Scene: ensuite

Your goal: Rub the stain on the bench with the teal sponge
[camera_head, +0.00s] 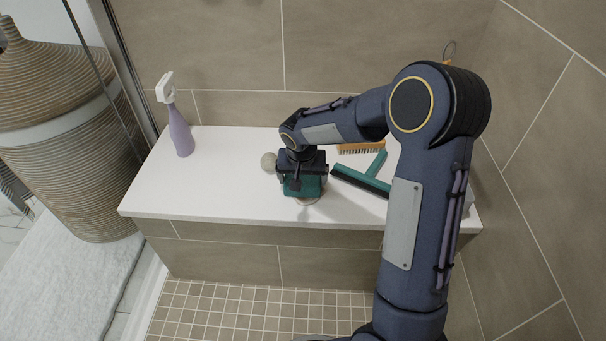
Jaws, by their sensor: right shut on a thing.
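The teal sponge (303,187) is held by my right gripper (302,180), which is shut on it and points down at the middle of the white bench (220,190). The sponge is low over the bench top, and I cannot tell for sure whether it presses on it. A thin brownish edge of the stain (307,201) shows just in front of the sponge. The rest of the stain is hidden under the sponge and gripper. My left gripper is not in view.
A purple spray bottle (180,132) stands at the bench's left end. A teal squeegee (364,178) and a wooden brush (360,148) lie to the right, partly behind my arm. A wicker urn (70,150) stands beyond the glass at left.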

